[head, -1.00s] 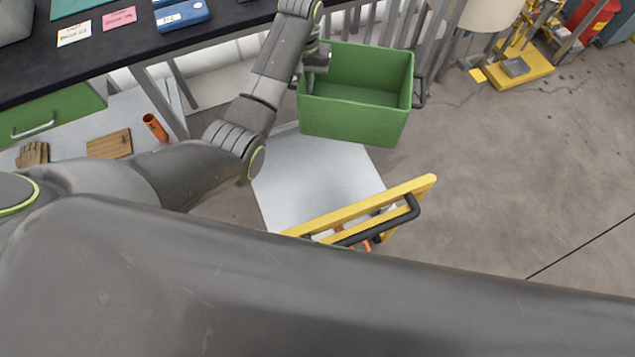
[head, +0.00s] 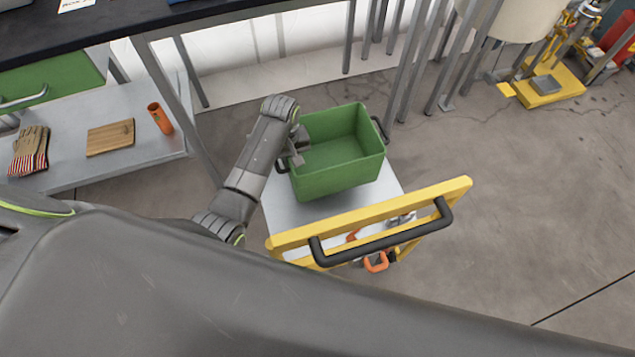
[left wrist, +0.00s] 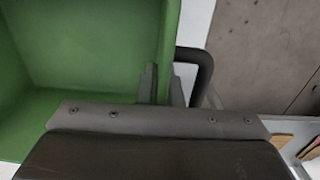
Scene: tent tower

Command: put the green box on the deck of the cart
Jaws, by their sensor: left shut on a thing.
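The green box (head: 340,178) is open-topped and empty, with a black handle on each end. My left gripper (head: 298,160) is shut on the green box at its left end wall. In the left wrist view, my left gripper's fingers (left wrist: 163,88) close on the rim of the green box (left wrist: 85,45) beside its black handle (left wrist: 206,72). The cart has a pale grey deck (head: 283,208) and a yellow push frame (head: 370,215) with a black handle. The box is over the deck, roughly upright; I cannot tell whether it touches. My right gripper is out of view.
A black-topped bench (head: 130,22) stands at the back left. Its lower shelf (head: 80,170) holds gloves (head: 30,150), a wooden board (head: 110,137) and an orange tube (head: 160,118). Grey posts stand behind the cart. The floor (head: 530,190) at the right is clear.

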